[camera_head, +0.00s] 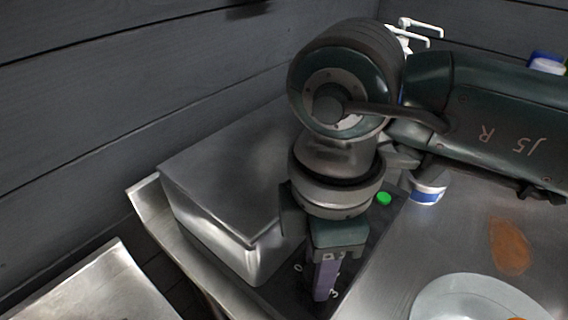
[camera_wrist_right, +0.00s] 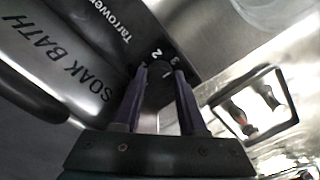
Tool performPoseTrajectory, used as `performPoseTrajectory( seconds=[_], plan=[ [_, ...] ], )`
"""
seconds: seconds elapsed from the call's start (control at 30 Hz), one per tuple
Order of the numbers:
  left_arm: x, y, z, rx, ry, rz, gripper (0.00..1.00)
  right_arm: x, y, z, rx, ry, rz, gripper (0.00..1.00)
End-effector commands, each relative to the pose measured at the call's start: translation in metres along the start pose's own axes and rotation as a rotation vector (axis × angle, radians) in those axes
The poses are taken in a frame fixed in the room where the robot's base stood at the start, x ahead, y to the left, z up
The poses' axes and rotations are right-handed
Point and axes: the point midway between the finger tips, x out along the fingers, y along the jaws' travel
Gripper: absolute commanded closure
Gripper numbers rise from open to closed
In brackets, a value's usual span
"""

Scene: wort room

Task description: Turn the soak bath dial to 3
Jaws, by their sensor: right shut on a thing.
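The soak bath (camera_head: 235,170) is a lidded steel box at the middle left in the head view; its label shows in the wrist view (camera_wrist_right: 85,75). Its dark control panel (camera_head: 285,290) carries printed numerals. In the wrist view 1, 2 and 3 show around the dark dial (camera_wrist_right: 158,88). My right gripper (camera_head: 326,278) points down at the panel. In the wrist view its two purple fingers (camera_wrist_right: 161,85) stand on either side of the dial, shut on it. The dial's pointer is hidden or too dark to read. My left gripper is not in view.
A green button (camera_head: 384,198) sits at the panel's far end. A blue-and-white tub (camera_head: 427,188) stands behind it. The steel counter has a brown stain (camera_head: 510,248) and a pale round dish (camera_head: 470,298) at right. A plank wall (camera_head: 130,100) rises behind the bath.

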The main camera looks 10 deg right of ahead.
Motion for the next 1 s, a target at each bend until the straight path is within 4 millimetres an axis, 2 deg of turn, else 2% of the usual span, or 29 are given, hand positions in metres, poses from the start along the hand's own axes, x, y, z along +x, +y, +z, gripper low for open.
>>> performPoseTrajectory(
  seconds=[0.5, 0.53, 0.8, 1.0],
  plan=[
    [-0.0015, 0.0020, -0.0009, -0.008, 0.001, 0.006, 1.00, -0.0006, 0.0000, -0.0008, 0.021, 0.002, 0.000, 1.00],
    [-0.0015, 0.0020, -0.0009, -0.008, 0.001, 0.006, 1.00, -0.0006, 0.0000, -0.0008, 0.021, 0.002, 0.000, 0.58],
    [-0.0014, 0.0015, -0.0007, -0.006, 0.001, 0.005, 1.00, -0.0003, 0.0001, -0.0004, 0.020, 0.001, 0.000, 0.29],
    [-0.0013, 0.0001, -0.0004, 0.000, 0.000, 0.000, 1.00, -0.0003, 0.0001, -0.0002, 0.020, 0.001, 0.000, 0.29]
  ],
)
